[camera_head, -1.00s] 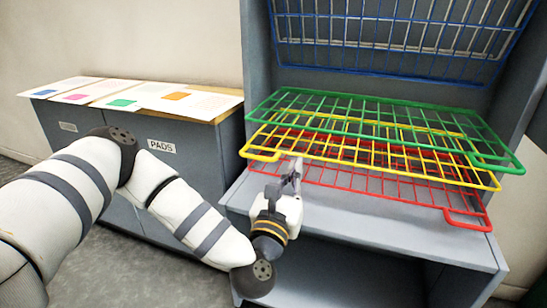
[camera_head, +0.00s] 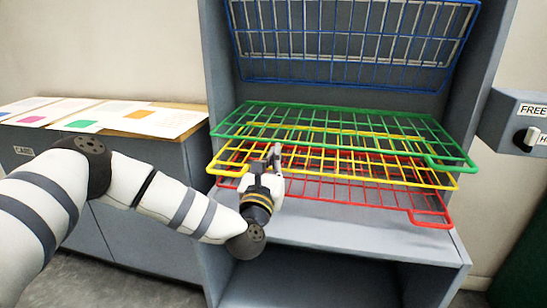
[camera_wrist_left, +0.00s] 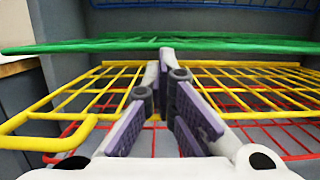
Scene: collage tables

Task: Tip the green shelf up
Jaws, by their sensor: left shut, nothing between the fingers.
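The green wire shelf (camera_head: 452,169) lies flat as the top of three stacked shelves in the grey cabinet. It shows nearly edge-on in the left wrist view (camera_wrist_left: 235,46). My left gripper (camera_head: 277,150) is in front of the stack, left of the middle, with its fingers shut and empty. In the left wrist view its fingertips (camera_wrist_left: 165,56) point inward above the yellow shelf (camera_wrist_left: 45,122) and overlap the green front bar. I cannot tell whether they touch it. My right gripper is out of view.
The yellow shelf and a red shelf (camera_head: 432,222) lie below the green one. A blue wire shelf (camera_head: 340,72) stands tilted up above. A side cabinet (camera_head: 175,155) with coloured cards is at left; a grey box with a knob (camera_head: 530,136) is at right.

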